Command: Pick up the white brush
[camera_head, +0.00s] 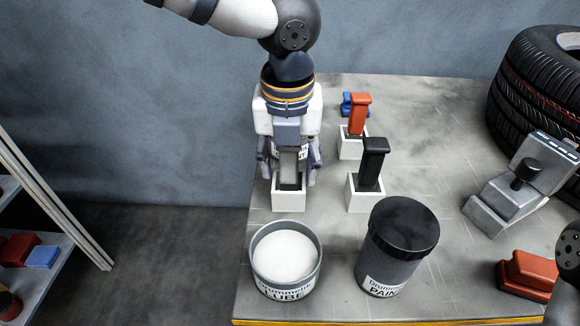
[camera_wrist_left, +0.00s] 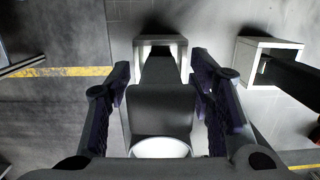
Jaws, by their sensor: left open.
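The white brush (camera_head: 290,168) stands upright in a white square holder (camera_head: 289,201) at the left of the table; its handle looks grey in the shade of my gripper. My left gripper (camera_head: 289,178) points down over it, open, with one finger on each side of the handle. In the left wrist view the handle (camera_wrist_left: 160,112) lies between the two fingers (camera_wrist_left: 160,75), with a gap visible on each side. The holder's rim (camera_wrist_left: 142,43) shows beyond it. The brush's lower end is hidden in the holder. My right gripper is not in view.
A black brush (camera_head: 373,160) and a red brush (camera_head: 358,112) stand in holders to the right. A lube tub (camera_head: 286,290) and a dark paint can (camera_head: 384,275) stand in front. Tyres (camera_head: 530,80) and a grey device (camera_head: 515,195) are at the right.

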